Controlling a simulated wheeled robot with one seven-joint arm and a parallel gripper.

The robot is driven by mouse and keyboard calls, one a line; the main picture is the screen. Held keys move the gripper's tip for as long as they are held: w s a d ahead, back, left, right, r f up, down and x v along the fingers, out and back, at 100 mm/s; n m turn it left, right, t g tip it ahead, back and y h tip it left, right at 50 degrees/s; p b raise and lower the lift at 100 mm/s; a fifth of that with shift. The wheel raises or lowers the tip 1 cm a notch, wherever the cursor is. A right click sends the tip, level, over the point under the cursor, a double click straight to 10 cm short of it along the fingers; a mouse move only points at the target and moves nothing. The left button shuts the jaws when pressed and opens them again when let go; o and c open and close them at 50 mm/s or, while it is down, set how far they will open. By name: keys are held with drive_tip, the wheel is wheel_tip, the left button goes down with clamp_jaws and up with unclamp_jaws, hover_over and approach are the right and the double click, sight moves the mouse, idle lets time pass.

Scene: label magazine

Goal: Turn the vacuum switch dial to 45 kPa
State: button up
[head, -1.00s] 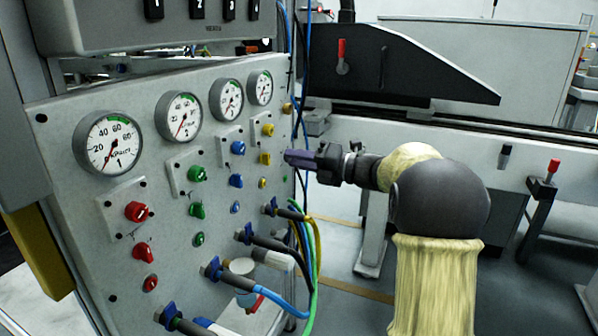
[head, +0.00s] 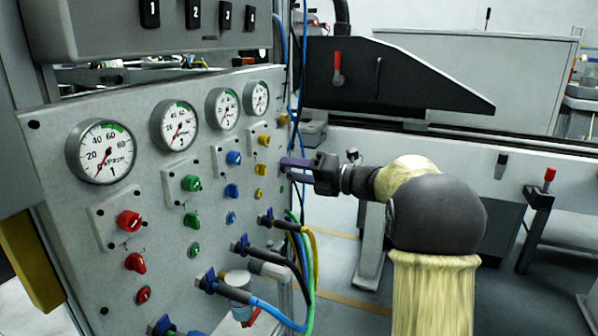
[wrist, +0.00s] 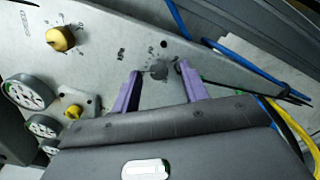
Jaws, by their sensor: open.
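A small dark grey dial (wrist: 158,69) on the panel, with faint scale marks printed around it, shows in the wrist view; I take it for the vacuum switch dial. Its setting is too small to read. My gripper (head: 287,169) is open, its purple fingers pointing at the right part of the panel. In the wrist view its fingertips (wrist: 159,72) stand apart on either side of the dial. I cannot tell whether they touch it. In the head view the dial is not discernible near the fingers.
The grey panel (head: 68,195) carries several gauges, with red, green, blue and yellow knobs below. A yellow knob (wrist: 61,38) is left of the fingers in the wrist view. Blue, green and yellow hoses (head: 314,262) hang below my gripper. Floor to the right is partly clear.

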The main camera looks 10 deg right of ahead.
drive_tip(key=shift+s+d, duration=0.1)
drive_tip(key=p+v, duration=0.5)
drive_tip(key=v, duration=1.2)
